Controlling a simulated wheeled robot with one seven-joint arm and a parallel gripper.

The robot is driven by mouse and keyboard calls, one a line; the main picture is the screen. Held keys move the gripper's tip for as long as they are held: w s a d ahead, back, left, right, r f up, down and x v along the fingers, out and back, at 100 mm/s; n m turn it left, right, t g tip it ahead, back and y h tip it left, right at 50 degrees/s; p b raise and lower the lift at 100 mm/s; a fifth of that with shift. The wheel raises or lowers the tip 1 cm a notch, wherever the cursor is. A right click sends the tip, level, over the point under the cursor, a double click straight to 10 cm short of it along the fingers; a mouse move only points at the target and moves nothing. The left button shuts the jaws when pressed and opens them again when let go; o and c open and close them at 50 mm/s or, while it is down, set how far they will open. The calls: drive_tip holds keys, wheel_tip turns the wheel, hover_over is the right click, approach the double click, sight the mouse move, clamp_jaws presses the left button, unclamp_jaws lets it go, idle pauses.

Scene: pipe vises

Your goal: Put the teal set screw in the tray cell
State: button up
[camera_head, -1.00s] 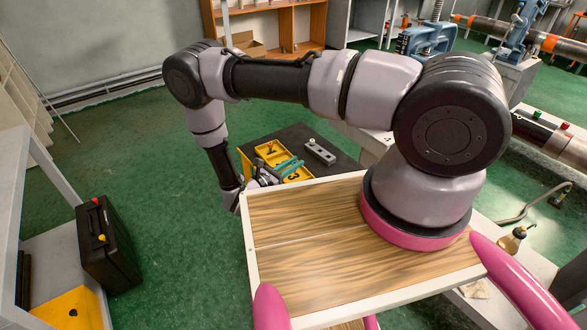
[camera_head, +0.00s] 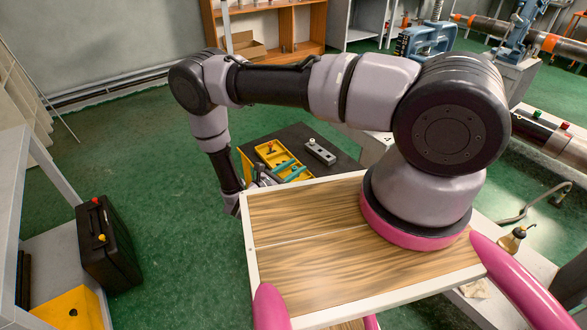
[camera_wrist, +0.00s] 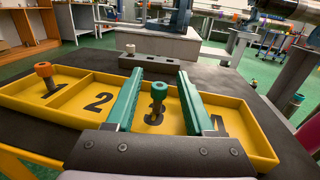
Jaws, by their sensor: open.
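The teal set screw (camera_wrist: 158,90) has a teal head on a dark shank. It stands upright in the cell marked 3 of the yellow tray (camera_wrist: 80,117). My gripper (camera_wrist: 160,73) is open, its two green fingers reaching over the tray, left and right of the screw as seen in the wrist view. I cannot tell how far above the screw they are. An orange-headed screw (camera_wrist: 44,72) stands in cell 1. In the head view my gripper (camera_head: 284,172) is over the yellow tray (camera_head: 268,153), and the teal screw cannot be made out.
A grey block with holes (camera_wrist: 152,63) lies behind the tray on the dark table; it also shows in the head view (camera_head: 320,152). Cell 2 looks empty. The wooden top beside my arm is clear.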

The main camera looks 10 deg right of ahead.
drive_tip(key=v, duration=1.2)
drive_tip(key=w+d+r+m+g+y, duration=0.2)
drive_tip(key=r+m+g, duration=0.25)
drive_tip(key=r, duration=0.55)
drive_tip(key=w+d+r+m+g+y, duration=0.1)
drive_tip(key=d+r+m+g+y, duration=0.3)
drive_tip(key=r, duration=0.7)
drive_tip(key=w+r+m+g+y, duration=0.1)
drive_tip(key=w+r+m+g, duration=0.1)
drive_tip(key=r+m, duration=0.6)
drive_tip(key=s+d+r+m+t+y, duration=0.3)
drive_tip(key=s+r+m, duration=0.1)
drive_tip(key=r, duration=0.5)
drive_tip(key=s+d+r+m+t+y, duration=0.2)
drive_tip(key=s+d+r+m+y, duration=0.2)
drive_tip(key=r, duration=0.6)
drive_tip(key=s+d+r+m+t+y, duration=0.3)
drive_tip(key=s+d+r+m, duration=0.1)
drive_tip(key=s+r, duration=0.4)
drive_tip(key=shift+r+t+y, duration=0.3)
drive_tip(key=shift+r+t, duration=0.05)
drive_tip(key=shift+r, duration=0.6)
drive_tip(key=shift+d, duration=0.15)
